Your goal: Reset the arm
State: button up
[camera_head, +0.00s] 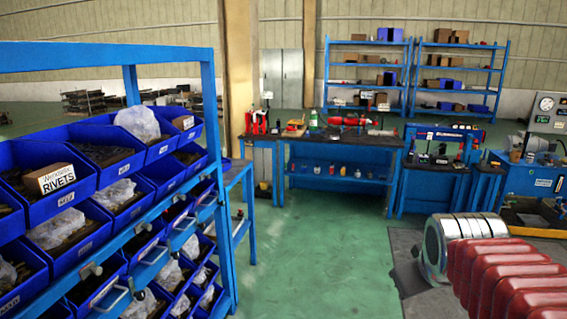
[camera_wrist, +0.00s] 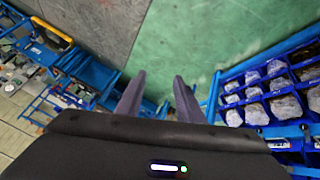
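My gripper (camera_wrist: 158,95) shows in the wrist view, with two dark grey fingers set apart and nothing between them. It is open and empty, with green floor (camera_wrist: 185,50) beyond the fingertips. The wrist view is tilted, so the shelves and benches appear turned at its sides. In the head view neither my gripper nor my arm can be made out.
A blue rack of parts bins (camera_head: 97,199) stands close on the left. Blue workbenches (camera_head: 340,165) and shelves (camera_head: 368,72) stand at the back. Red ribbed objects (camera_head: 505,280) and metal rings (camera_head: 450,240) are at lower right. Green floor in the middle is clear.

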jog(key=s+a+f+m+g+y, duration=0.1)
jog(key=s+a+f+m+y, duration=0.1)
jog(key=s+a+f, duration=0.4)
jog(key=s+a, duration=0.5)
jog(key=s, duration=0.1)
jog(key=shift+s+f, duration=0.2)
jog(key=shift+s, duration=0.2)
